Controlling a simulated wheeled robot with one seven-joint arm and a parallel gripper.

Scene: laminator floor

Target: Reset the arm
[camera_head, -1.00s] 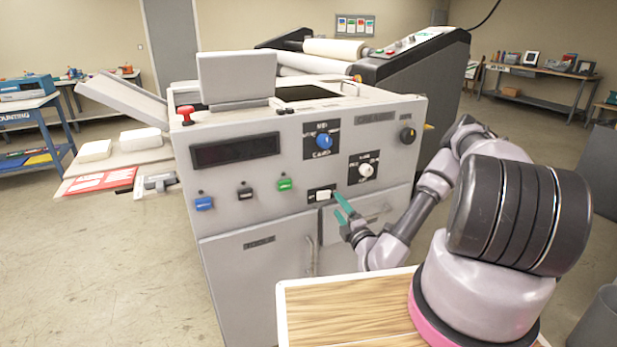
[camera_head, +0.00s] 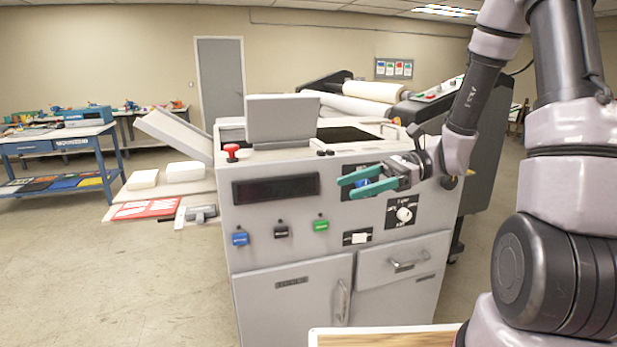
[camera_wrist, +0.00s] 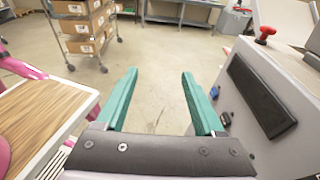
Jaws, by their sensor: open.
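My gripper (camera_head: 365,182) has two green fingers and is in front of the upper front panel of the grey laminating machine (camera_head: 300,235) in the head view. The fingers point left and are apart, with nothing between them. My gripper hides most of a blue knob (camera_head: 361,184). In the wrist view my gripper (camera_wrist: 158,85) is also open and empty, over bare floor, with the machine's panel (camera_wrist: 265,90) to the right.
A red emergency button (camera_head: 232,151) sits on the machine's top left. Below the dark display are blue, black and green switches (camera_head: 281,230). A wood-topped surface (camera_wrist: 45,125) lies left in the wrist view, and a box-laden cart (camera_wrist: 85,30) stands beyond.

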